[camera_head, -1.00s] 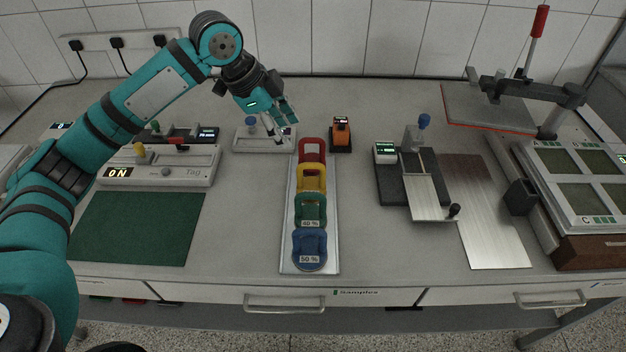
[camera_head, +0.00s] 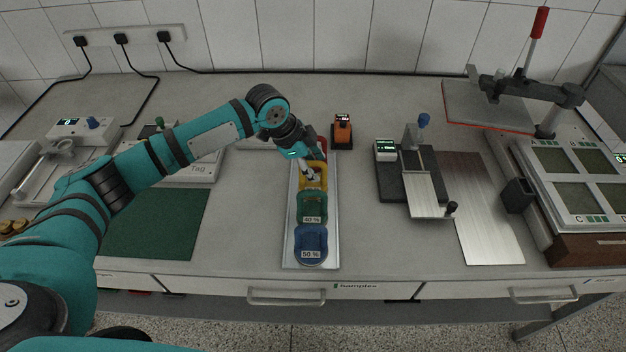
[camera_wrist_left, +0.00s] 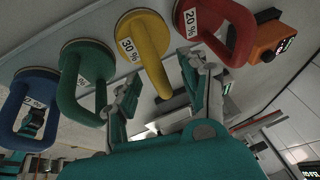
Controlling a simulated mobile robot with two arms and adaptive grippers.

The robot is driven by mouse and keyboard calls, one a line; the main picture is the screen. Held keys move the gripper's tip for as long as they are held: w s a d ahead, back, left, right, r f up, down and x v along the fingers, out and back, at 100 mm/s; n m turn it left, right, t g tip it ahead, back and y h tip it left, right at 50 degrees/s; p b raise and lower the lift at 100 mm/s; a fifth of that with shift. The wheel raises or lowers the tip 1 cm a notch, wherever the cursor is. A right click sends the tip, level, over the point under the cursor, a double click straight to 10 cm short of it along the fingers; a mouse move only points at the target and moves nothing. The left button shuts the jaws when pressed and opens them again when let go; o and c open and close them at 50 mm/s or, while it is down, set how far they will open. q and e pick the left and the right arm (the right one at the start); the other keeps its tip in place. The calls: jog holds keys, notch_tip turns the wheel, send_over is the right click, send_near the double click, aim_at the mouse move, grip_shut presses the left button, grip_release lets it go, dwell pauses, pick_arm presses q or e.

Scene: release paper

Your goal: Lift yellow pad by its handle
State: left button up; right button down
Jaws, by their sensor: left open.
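The yellow pad (camera_head: 311,184) sits on a metal tray (camera_head: 292,236), between the red pad (camera_head: 322,146) and the green pad (camera_head: 312,207). My left gripper (camera_head: 311,176) is over the yellow pad and hides part of it. In the left wrist view the yellow pad (camera_wrist_left: 143,38) has a round disc, a 30 % label and a looped handle (camera_wrist_left: 158,75). There my left gripper (camera_wrist_left: 160,90) is open, with one finger on each side of the handle's end. I cannot tell if the fingers touch it. My right gripper is not in view.
The blue pad (camera_head: 311,243) is at the tray's near end. An orange device (camera_head: 342,131) stands just beyond the tray at the right. A black device with a metal plate (camera_head: 424,190) is further right. The bench between it and the tray is clear.

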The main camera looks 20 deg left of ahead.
pick_arm(q)
grip_shut()
dwell(0.3)
jog(key=shift+w+r, duration=0.1)
dwell(0.4)
